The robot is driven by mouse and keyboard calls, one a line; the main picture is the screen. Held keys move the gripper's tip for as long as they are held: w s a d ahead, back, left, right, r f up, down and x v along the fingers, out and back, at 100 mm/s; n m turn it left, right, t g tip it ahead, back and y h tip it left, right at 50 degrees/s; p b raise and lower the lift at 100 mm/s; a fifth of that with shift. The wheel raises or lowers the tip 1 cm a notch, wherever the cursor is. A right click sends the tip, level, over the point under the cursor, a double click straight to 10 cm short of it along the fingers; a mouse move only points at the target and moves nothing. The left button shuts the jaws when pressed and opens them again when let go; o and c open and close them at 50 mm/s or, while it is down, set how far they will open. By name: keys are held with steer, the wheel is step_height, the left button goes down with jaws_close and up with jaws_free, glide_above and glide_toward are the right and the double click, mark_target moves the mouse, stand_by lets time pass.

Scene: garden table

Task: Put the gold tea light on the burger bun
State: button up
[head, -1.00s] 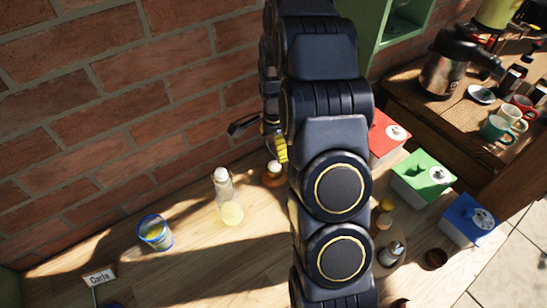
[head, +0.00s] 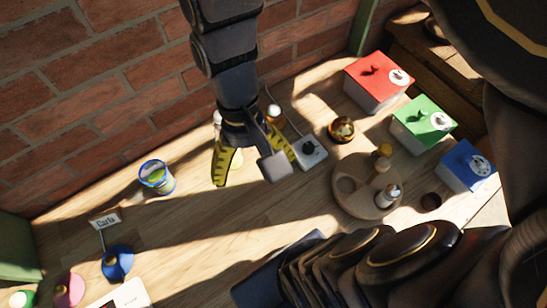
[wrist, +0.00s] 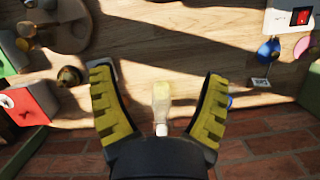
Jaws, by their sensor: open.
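A shiny gold round piece with a dark middle (head: 341,129), which looks like the gold tea light, stands on the table right of my gripper. It also shows at the left in the wrist view (wrist: 69,76). I cannot make out a burger bun with certainty; a small dark brown round thing (head: 431,201) lies near the blue box, too small to tell. My gripper (head: 255,170) points down above the table, open, with its yellow-padded fingers spread and empty. In the wrist view my gripper (wrist: 158,75) has a clear bottle (wrist: 161,100) below and between its fingers.
A round wooden tray (head: 345,202) holds small bottles. Red (head: 372,92), green (head: 420,132) and blue (head: 462,172) boxes stand at the right. A socket block (head: 310,150) with a cable is beside my gripper. A blue-rimmed glass (head: 157,177) stands left.

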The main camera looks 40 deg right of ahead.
steer(key=s+n, duration=0.1)
steer(key=s+r+n, duration=0.1)
steer(key=s, duration=0.1)
steer(key=s+r+n+t, duration=0.1)
steer(key=shift+s+a+r+h, duration=0.2)
steer(key=shift+r+h, duration=0.05)
steer(key=shift+h, duration=0.05)
